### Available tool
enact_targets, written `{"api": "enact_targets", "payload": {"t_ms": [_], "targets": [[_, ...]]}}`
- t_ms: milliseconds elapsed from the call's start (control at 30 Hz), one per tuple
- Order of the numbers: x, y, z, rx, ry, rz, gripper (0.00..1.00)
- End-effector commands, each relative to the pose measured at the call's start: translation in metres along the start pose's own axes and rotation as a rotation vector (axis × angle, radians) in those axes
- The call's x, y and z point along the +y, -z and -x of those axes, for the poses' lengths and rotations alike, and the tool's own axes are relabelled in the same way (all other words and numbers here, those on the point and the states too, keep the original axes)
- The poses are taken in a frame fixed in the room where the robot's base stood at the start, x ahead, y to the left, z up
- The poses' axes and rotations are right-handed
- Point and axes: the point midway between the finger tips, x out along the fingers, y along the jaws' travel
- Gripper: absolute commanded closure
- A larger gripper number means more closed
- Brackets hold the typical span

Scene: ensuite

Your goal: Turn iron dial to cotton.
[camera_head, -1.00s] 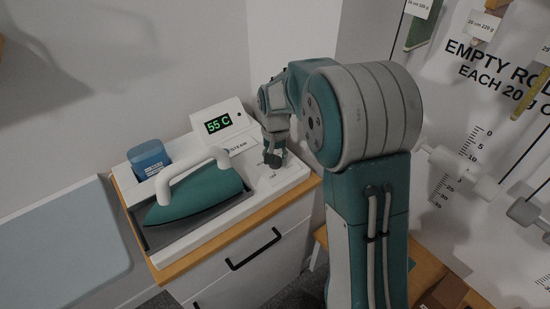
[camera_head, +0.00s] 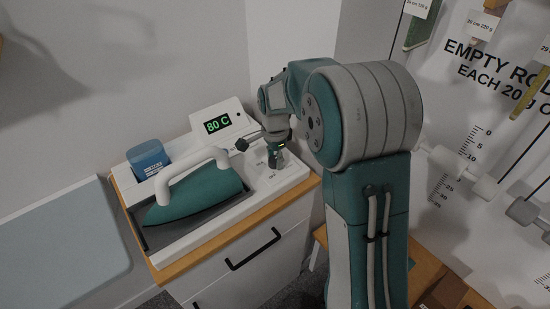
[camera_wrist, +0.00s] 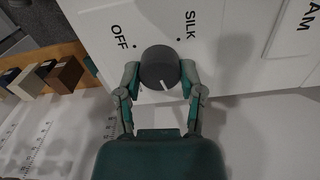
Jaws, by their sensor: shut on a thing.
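The iron (camera_head: 205,192), teal with a white handle, lies in a grey tray on the white station (camera_head: 296,178). Its display (camera_head: 217,123) reads 80 C in green. In the wrist view, the round dark dial (camera_wrist: 160,66) has a white pointer mark facing the bottom of the picture. "OFF" and "SILK" are printed above it, with dots; no cotton label is readable. My gripper (camera_wrist: 160,74) is shut on the dial, one finger at each side. In the head view my gripper (camera_head: 276,158) is at the station's right end and hides the dial.
A blue container (camera_head: 148,158) stands behind the iron. The station rests on a wood-topped drawer unit (camera_head: 250,258). An ironing-board-like panel (camera_head: 60,250) is at left. A wall board with printed scales and rods (camera_head: 480,150) is at right.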

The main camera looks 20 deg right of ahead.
Motion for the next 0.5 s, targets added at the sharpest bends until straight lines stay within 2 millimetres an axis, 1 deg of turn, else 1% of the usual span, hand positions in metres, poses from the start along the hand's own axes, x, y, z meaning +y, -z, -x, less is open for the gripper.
{"api": "enact_targets", "payload": {"t_ms": [500], "targets": [[-0.0011, -0.0004, 0.0002, 0.0, 0.006, -0.489, 0.98]]}}
